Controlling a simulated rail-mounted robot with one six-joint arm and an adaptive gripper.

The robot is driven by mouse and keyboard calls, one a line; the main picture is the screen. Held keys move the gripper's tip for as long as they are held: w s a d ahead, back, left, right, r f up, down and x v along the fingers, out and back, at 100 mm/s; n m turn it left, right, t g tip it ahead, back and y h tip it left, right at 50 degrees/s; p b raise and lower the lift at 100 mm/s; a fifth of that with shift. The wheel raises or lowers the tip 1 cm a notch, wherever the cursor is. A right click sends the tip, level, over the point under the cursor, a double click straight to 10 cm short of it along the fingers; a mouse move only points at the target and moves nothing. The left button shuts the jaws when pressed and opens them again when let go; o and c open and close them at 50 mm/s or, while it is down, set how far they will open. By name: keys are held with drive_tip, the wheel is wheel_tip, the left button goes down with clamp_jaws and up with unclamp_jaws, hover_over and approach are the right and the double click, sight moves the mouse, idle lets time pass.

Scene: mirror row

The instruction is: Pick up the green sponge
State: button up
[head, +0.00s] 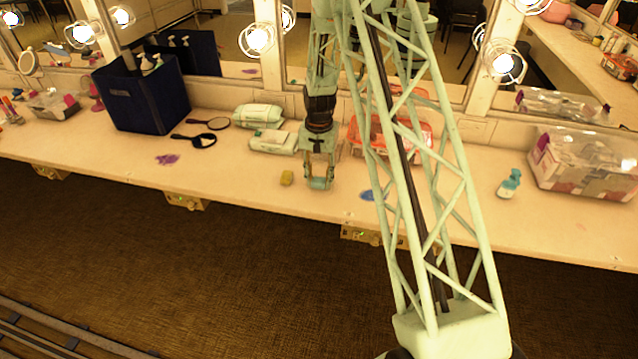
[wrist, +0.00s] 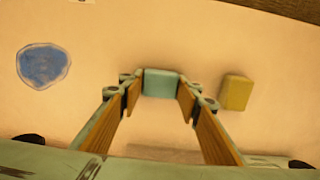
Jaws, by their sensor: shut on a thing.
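The green sponge (wrist: 160,83) is a small pale green block between the two fingers of my gripper (wrist: 159,92) in the wrist view. The fingers press on its left and right sides. In the head view my gripper (head: 319,178) points down near the counter's front edge, with the green sponge (head: 319,184) at its tips. I cannot tell whether the sponge touches the counter or is slightly above it.
A yellow sponge (head: 287,178) lies on the counter (head: 230,185) just left of my gripper. A blue patch (head: 368,195) lies to the right. Wipe packs (head: 272,141) and an orange-rimmed box (head: 418,135) stand behind; mirrors and bulbs line the back.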

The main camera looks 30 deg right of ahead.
sight(319, 180)
drive_tip(key=shift+r, duration=0.15)
drive_tip(key=shift+r, duration=1.5)
drive_tip(key=shift+s+r, duration=0.15)
drive_tip(key=s+a+r, duration=0.1)
drive_tip(key=s+a, duration=0.3)
drive_tip(key=s, duration=1.1)
drive_tip(key=shift+a+r+p, duration=0.2)
drive_tip(key=shift+p, duration=0.1)
